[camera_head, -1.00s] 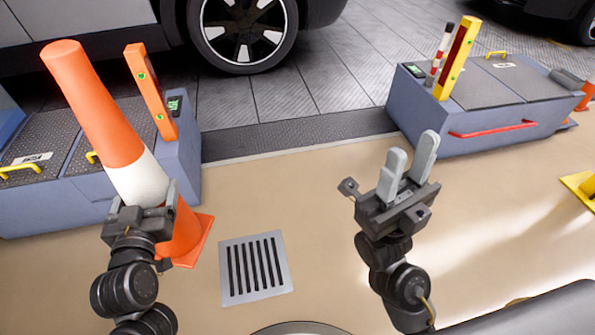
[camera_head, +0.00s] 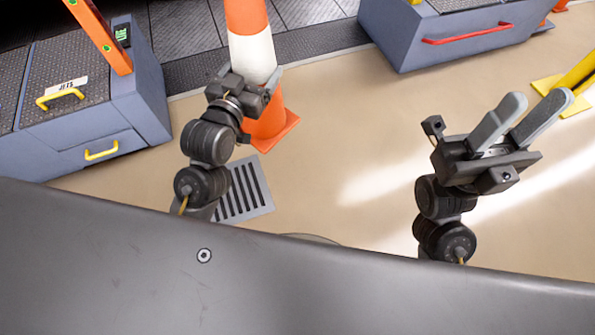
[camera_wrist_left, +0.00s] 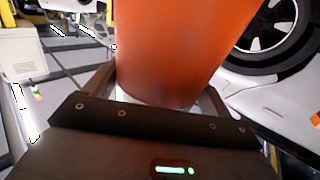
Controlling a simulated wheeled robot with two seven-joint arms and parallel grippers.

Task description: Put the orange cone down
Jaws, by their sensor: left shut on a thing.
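The orange cone (camera_head: 250,50) with a white band stands roughly upright in the head view, its top cut off by the upper picture edge. My left gripper (camera_head: 260,88) is shut on it around the white band. The cone's square orange foot shows below the gripper, over the tan floor; I cannot tell whether it touches the floor. In the left wrist view the orange cone (camera_wrist_left: 175,45) rises between the fingers of my left gripper (camera_wrist_left: 155,100). My right gripper (camera_head: 537,103) is open and empty at the right, well apart from the cone.
A floor grate (camera_head: 240,190) lies just in front of the cone's foot. A blue-grey ramp unit (camera_head: 140,90) with yellow handles is at the left, and another (camera_head: 430,45) with a red handle at the back right. Bare floor (camera_head: 350,125) lies between the cone and my right gripper.

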